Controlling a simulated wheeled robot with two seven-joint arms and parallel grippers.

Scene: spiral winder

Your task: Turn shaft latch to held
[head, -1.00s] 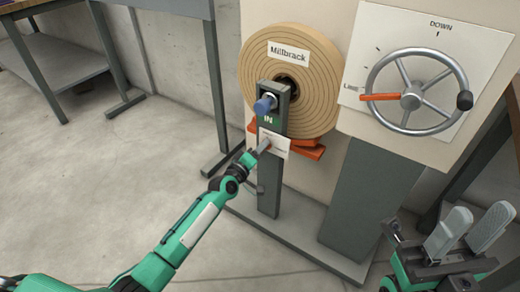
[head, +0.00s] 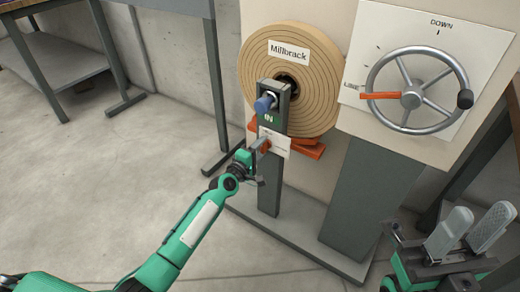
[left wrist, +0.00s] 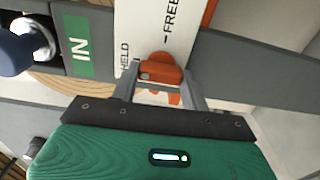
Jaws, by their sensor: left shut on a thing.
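My left gripper (head: 260,148) is at the white latch plate (head: 274,142) on the grey post below the roll. In the left wrist view its two fingers are shut on the orange shaft latch (left wrist: 160,68), one on each side. The plate there reads HELD (left wrist: 124,60) and FREE (left wrist: 172,20); the latch lies at the plate's lower edge, and its exact pointing is partly hidden by the fingers. A green IN label (left wrist: 81,47) and a blue-knobbed shaft end (head: 264,103) sit above the plate on the post. My right gripper (head: 468,226) is open and empty at lower right.
The roll labelled Millbrack (head: 312,75) hangs behind the post. A handwheel (head: 418,92) with an orange pointer at LINE is on the right panel. Orange pieces (head: 308,149) show under the roll. A workbench (head: 60,75) stands at far left; the floor between is clear.

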